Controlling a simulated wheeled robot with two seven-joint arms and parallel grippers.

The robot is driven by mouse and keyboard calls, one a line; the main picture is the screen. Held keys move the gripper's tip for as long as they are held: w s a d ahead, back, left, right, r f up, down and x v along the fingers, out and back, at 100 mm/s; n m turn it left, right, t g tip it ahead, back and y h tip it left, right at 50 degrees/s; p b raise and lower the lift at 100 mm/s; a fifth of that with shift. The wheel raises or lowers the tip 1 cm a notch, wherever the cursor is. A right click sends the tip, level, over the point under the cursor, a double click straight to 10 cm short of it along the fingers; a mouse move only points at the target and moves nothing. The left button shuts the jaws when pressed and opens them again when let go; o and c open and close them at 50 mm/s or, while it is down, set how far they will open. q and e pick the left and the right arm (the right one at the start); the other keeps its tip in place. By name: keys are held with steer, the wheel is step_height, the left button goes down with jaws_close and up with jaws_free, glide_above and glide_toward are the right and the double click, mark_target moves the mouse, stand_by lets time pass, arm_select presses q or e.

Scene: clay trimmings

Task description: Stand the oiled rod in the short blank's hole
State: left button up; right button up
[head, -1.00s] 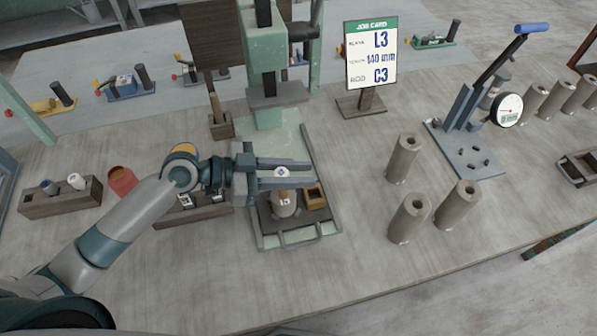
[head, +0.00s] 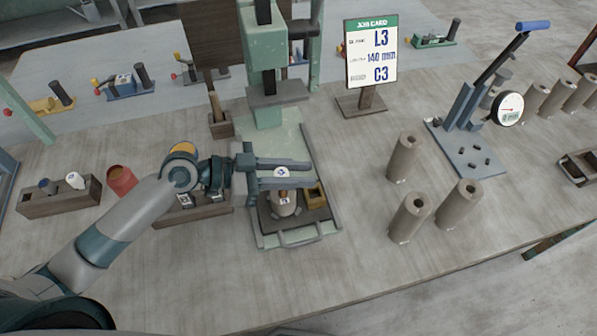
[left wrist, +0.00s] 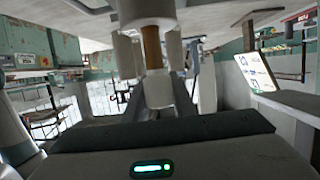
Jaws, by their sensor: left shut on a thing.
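My left gripper (head: 285,174) reaches over the green press base and is shut on the rod's white, marked head (head: 281,172). The short blank (head: 284,204), pale grey with a small label, stands upright on the press base under my fingers. In the left wrist view the rod (left wrist: 152,47) shows as a brown shaft between my fingers and the blank (left wrist: 147,14). The rod looks upright and in line with the blank. Its lower end meets the blank's top; I cannot tell how deep it sits in the hole. My right gripper is out of view.
The green press (head: 268,70) stands close behind. A small yellow-brown box (head: 315,196) sits right of the blank. Three tall blanks (head: 404,158) stand to the right. A job card (head: 370,53) reads L3, 140 mm, C3. A wooden rack (head: 60,197) and red pot (head: 121,180) are left.

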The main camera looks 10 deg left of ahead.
arm_select(q)
steer(key=shift+f+b, duration=0.25)
steer(key=shift+b, duration=0.05)
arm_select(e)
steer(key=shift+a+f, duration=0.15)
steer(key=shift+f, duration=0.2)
arm_select(q)
steer(key=o, duration=1.2)
steer(key=shift+c, duration=0.2)
steer(key=shift+a, duration=0.1)
steer(key=shift+s+a+b, duration=0.15)
steer(key=shift+a+b, duration=0.15)
steer(key=shift+a, duration=0.1)
arm_select(e)
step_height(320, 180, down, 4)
steer(key=b, duration=0.4)
arm_select(q)
steer(key=b+v, duration=0.3)
steer(key=v, duration=1.3)
steer(key=shift+a+r, duration=0.15)
steer(key=shift+r, duration=0.1)
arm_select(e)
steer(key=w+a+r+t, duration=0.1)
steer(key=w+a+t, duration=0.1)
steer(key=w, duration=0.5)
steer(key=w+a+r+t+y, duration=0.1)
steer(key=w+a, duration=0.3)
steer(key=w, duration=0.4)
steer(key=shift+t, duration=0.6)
